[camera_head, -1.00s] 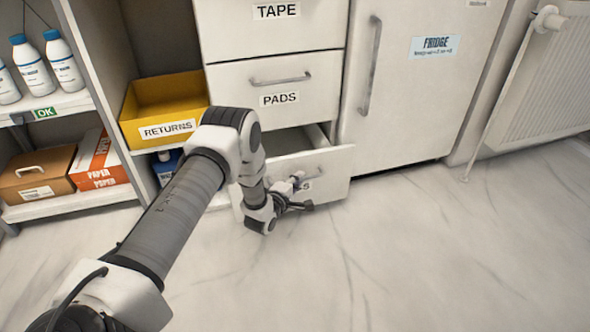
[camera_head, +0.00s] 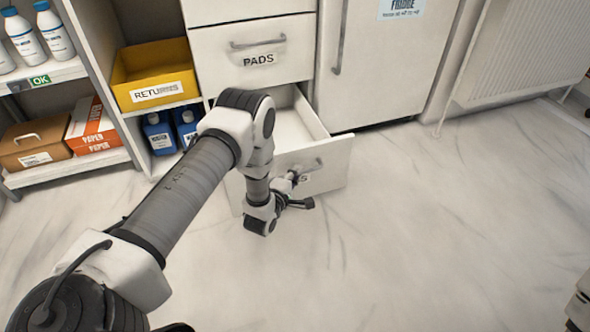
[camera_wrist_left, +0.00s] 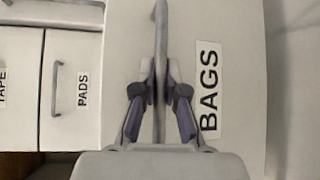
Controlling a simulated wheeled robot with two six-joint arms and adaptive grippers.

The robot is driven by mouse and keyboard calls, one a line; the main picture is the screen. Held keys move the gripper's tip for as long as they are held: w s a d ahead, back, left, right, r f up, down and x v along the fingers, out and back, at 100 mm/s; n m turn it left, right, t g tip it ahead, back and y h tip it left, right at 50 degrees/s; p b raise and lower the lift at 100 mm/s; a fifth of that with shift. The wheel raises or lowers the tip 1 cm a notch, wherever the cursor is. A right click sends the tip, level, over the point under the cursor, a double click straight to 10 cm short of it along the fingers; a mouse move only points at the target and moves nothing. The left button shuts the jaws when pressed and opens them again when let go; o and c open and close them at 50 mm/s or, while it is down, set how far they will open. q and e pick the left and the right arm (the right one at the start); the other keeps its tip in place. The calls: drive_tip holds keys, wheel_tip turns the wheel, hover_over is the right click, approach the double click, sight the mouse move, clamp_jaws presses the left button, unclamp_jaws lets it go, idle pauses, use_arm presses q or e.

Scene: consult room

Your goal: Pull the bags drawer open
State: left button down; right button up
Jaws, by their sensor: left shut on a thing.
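The bags drawer (camera_head: 328,167) is the lowest drawer, under the one labelled PADS. It stands well out from the cabinet, and its white inside shows in the head view. My left gripper (camera_head: 298,180) is at its front, with my arm hiding the left part and most of the label. In the left wrist view the BAGS label (camera_wrist_left: 208,88) shows clearly. There the left gripper (camera_wrist_left: 160,92) has its two fingers shut on the drawer's bar handle (camera_wrist_left: 161,35). My right gripper is not in view.
The PADS drawer (camera_head: 285,62) above is closed. A fridge (camera_head: 385,75) stands to the right. On the left are shelves with a yellow RETURNS bin (camera_head: 150,65), blue bottles (camera_head: 158,135) and boxes (camera_head: 95,128). The pale marble floor (camera_head: 430,230) in front is clear.

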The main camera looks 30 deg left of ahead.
use_arm(q)
drive_tip(key=c, duration=1.2)
unclamp_jaws()
drive_tip(key=s+r, duration=0.1)
drive_tip(key=s, duration=1)
drive_tip(key=shift+s+d+r, duration=0.35)
drive_tip(key=shift+s+d, duration=0.05)
